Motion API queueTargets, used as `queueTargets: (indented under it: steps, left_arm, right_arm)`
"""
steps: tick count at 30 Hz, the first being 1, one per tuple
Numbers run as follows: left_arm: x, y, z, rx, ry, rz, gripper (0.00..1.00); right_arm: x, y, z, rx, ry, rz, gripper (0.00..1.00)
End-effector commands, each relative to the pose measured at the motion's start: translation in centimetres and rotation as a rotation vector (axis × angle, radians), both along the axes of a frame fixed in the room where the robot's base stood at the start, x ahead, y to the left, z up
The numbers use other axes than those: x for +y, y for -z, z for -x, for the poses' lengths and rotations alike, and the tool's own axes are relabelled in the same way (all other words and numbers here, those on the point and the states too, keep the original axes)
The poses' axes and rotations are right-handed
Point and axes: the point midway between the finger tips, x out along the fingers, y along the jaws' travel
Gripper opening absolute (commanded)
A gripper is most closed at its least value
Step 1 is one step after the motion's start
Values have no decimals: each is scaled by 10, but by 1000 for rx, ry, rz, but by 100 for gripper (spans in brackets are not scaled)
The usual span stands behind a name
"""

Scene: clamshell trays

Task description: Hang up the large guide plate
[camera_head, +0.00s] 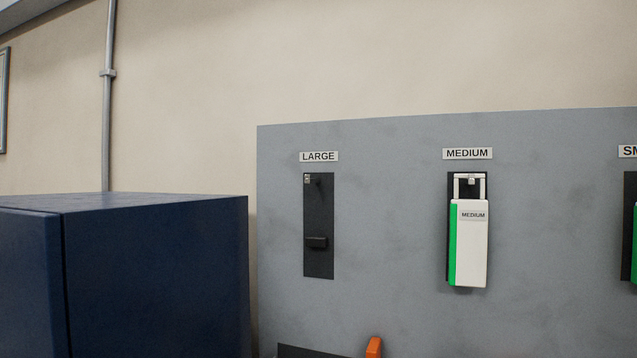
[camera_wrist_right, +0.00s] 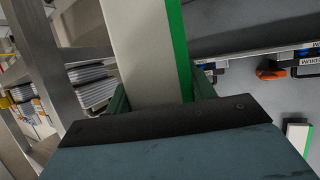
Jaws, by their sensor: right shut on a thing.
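The large guide plate (camera_wrist_right: 142,45), white with a green edge strip, is held between the dark green fingers of my right gripper (camera_wrist_right: 160,95) in the right wrist view. Its far end runs out of the top of that view. Nothing hangs there. Neither gripper shows in the head view, so the distance from plate to hook cannot be told.
A white and green MEDIUM plate (camera_head: 472,243) hangs on the grey board (camera_head: 390,210). Part of another plate (camera_head: 634,245) shows at the right edge. A dark blue cabinet (camera_head: 150,275) stands left of the board. An orange item (camera_head: 374,347) shows at the bottom.

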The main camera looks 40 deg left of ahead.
Motion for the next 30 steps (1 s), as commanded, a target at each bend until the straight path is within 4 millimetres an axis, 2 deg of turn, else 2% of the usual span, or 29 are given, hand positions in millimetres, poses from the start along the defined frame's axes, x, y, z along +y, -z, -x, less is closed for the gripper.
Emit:
queueTargets:
  steps: [17, 22, 30]
  left_arm:
    - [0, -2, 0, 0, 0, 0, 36]
    - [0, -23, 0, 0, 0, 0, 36]
    - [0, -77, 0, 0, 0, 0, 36]
  right_arm:
    - [1, -2, -1, -1, -6, 1, 26]
    - [14, -11, -10, 2, -67, 8, 26]
    - [50, -28, -32, 4, -239, 12, 26]
